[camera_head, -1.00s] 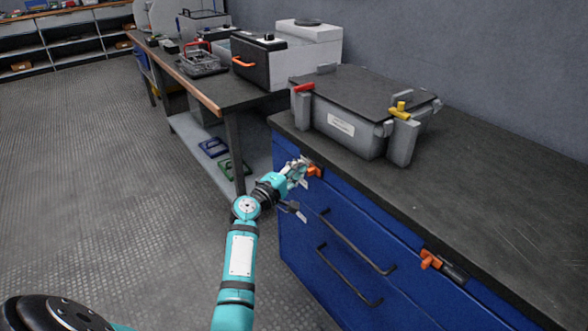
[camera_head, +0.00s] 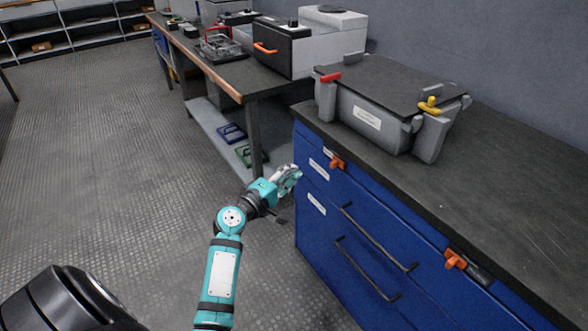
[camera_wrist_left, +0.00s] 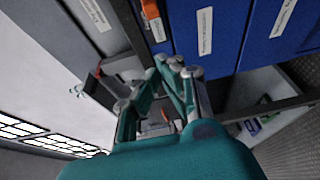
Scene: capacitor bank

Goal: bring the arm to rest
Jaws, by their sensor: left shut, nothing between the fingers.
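My left arm comes up from the bottom of the head view, and its gripper (camera_head: 292,176) is beside the left front corner of the blue drawer cabinet (camera_head: 318,240). The gripper is shut and empty. In the left wrist view its fingers (camera_wrist_left: 172,66) come together in front of the cabinet's labelled blue front. An orange latch (camera_head: 337,161) on the cabinet is to the right of the gripper, apart from it. My right gripper is not in view.
A grey case (camera_head: 366,112) with red and yellow latches stands on the dark cabinet top (camera_head: 520,200). A second orange latch (camera_head: 455,259) sits further right. A workbench (camera_head: 240,82) with boxes stands behind. The floor (camera_head: 110,170) at left is clear.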

